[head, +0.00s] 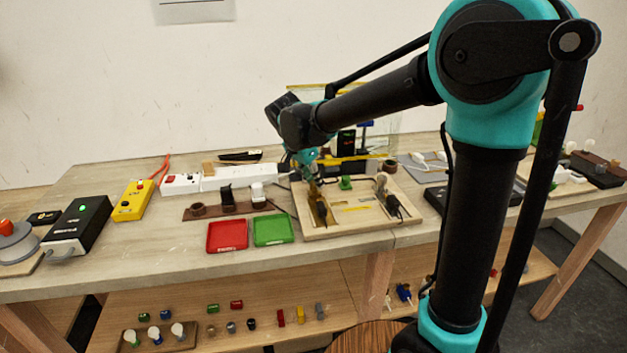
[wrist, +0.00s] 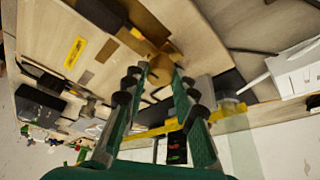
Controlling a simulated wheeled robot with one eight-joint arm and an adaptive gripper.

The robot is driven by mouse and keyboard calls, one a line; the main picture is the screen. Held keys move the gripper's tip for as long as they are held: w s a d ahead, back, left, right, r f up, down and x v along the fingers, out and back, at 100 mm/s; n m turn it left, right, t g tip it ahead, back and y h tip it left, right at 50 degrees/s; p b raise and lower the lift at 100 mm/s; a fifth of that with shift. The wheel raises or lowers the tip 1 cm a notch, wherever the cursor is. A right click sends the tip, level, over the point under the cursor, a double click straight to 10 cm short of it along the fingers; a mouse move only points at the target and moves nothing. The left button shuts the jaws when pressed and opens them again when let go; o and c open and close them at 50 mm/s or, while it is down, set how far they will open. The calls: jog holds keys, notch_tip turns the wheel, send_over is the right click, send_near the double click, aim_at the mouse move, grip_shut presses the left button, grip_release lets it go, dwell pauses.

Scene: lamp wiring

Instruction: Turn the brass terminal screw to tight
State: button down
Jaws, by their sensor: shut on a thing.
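My gripper (head: 308,176) reaches down over the left part of a pale wooden board (head: 350,231) on the bench. In the wrist view, its two green and black fingers (wrist: 162,70) point away from the camera and close on the brass terminal screw (wrist: 162,63). The screw is small, blurred and partly hidden by the fingertips, so how far it is turned cannot be read. A larger brass-coloured piece (wrist: 140,37) is just beyond it. A dark upright part (head: 321,211) stands on the board below my gripper.
A red tray (head: 227,236) and a green tray (head: 273,230) lie left of the board. A white power strip (head: 238,177) and a yellow box (head: 134,200) are farther left. A glass-like panel stands behind the board. Bare bench top lies along the front edge.

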aim_at(313, 183)
dwell(0.3)
jog(key=c, duration=1.2)
grip_release()
notch_tip(313, 183, up, 10)
jog(key=shift+s, duration=0.1)
